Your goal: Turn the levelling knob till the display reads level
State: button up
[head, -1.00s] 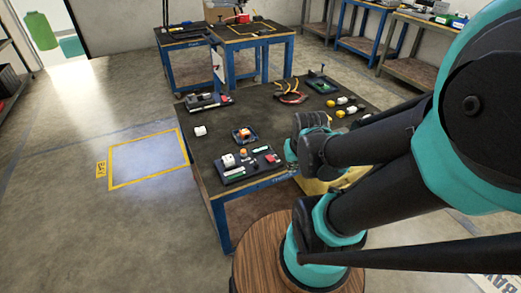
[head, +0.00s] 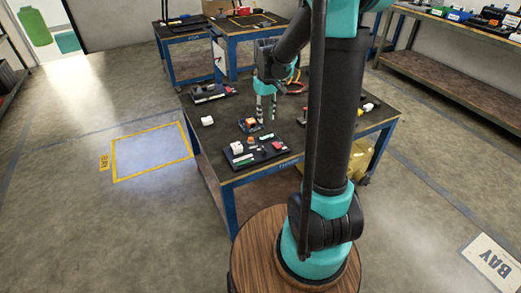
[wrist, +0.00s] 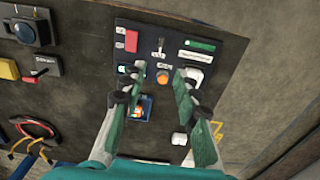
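A dark control panel (head: 240,166) lies at the near edge of the table, also seen in the wrist view (wrist: 150,32). It carries an orange round knob (wrist: 163,77), a small lever (wrist: 161,44), a red block (wrist: 131,40), a white block (wrist: 207,76) and a green strip (wrist: 201,45) beside a pale one (wrist: 194,56). I cannot tell which part is the levelling knob, and any display reading is too small to read. My gripper (head: 266,121) points down above the table just behind the panel, open and empty. In the wrist view its fingertips (wrist: 161,72) frame the orange knob without visible contact.
A small blue tray (head: 257,130) with an orange piece is behind the panel, close under my gripper. A white block (head: 207,121) stands to the left. A dark device (head: 210,93) lies farther back. Bare tabletop shows left of the tray.

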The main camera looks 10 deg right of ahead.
aim_at(264, 148)
jog(key=f, duration=1.7)
jog(key=shift+w+a+f, duration=0.25)
jog(key=shift+w, duration=0.05)
grip_shut()
